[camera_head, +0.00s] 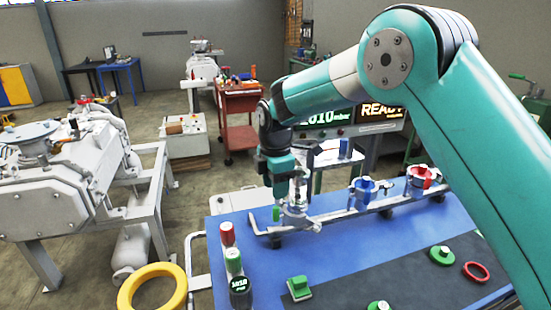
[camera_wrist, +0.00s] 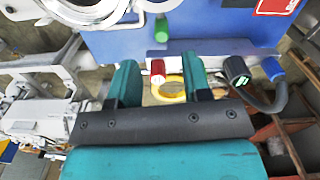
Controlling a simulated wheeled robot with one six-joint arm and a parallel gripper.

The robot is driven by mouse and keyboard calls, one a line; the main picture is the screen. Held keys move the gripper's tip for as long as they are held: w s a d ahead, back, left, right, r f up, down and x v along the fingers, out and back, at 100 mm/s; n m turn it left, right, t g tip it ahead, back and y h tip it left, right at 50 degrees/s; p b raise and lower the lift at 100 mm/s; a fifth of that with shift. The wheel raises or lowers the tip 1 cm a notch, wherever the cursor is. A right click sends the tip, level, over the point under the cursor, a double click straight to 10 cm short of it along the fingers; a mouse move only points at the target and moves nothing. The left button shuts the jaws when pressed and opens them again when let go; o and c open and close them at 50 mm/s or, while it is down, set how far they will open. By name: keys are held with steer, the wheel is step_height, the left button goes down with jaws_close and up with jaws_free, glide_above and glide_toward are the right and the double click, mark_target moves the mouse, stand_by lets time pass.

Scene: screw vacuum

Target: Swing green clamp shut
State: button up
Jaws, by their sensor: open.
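The green clamp is a silver metal clamp (camera_head: 297,212) at the near-left end of the pipe rail. Its green handle (camera_head: 276,214) sticks up at its left side. In the wrist view the green handle (camera_wrist: 161,30) lies just past my fingertips, roughly centred between them, with a silver ring at the upper left. My gripper (camera_wrist: 160,64) is open, its two teal fingers apart with nothing held. In the head view my gripper (camera_head: 284,178) hangs over the clamp, and its fingertips are hard to make out there.
A blue clamp (camera_head: 365,190) and a red clamp (camera_head: 421,179) sit farther along the rail on the blue table (camera_head: 226,268). A yellow ring (camera_head: 133,281) lies beyond.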

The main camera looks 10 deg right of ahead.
step_height(320, 180, up, 10)
steer(key=shift+f+b, duration=0.2)
steer(key=shift+b, duration=0.15)
steer(key=shift+c, duration=0.2)
